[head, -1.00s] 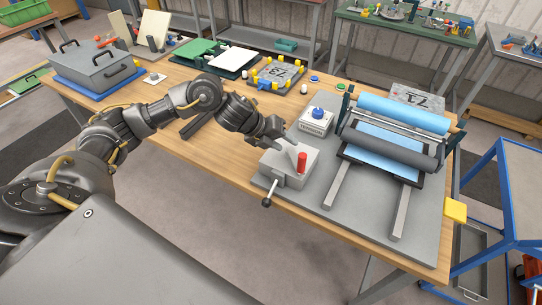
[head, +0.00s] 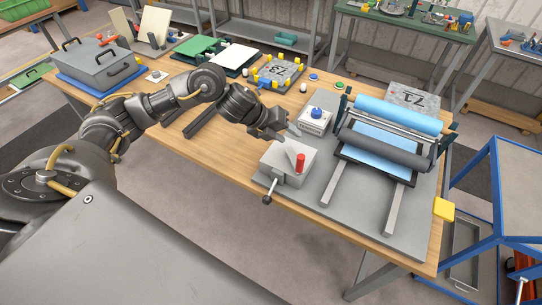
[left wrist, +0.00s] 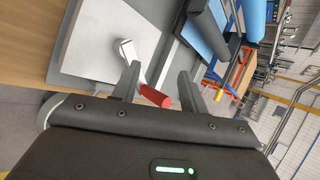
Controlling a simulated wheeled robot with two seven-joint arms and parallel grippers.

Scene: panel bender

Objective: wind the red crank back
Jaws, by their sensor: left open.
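The red crank handle (head: 300,162) stands upright at the end of a light metal arm on top of a grey box (head: 272,160) at the bench's front edge. In the left wrist view the red handle (left wrist: 155,96) and its pale arm (left wrist: 131,56) show between the two finger tips. My left gripper (head: 288,132) is open and empty, just behind and above the box, with its fingers to the far side of the red handle. I cannot tell whether a finger touches it. My right gripper is in neither view.
A black-knobbed lever (head: 267,198) sticks out of the box's front. A white button box with a blue button (head: 316,112) stands close behind the gripper. The roller machine with a blue roller (head: 398,113) is to the right. A yellow block (head: 444,209) sits at the bench's right edge.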

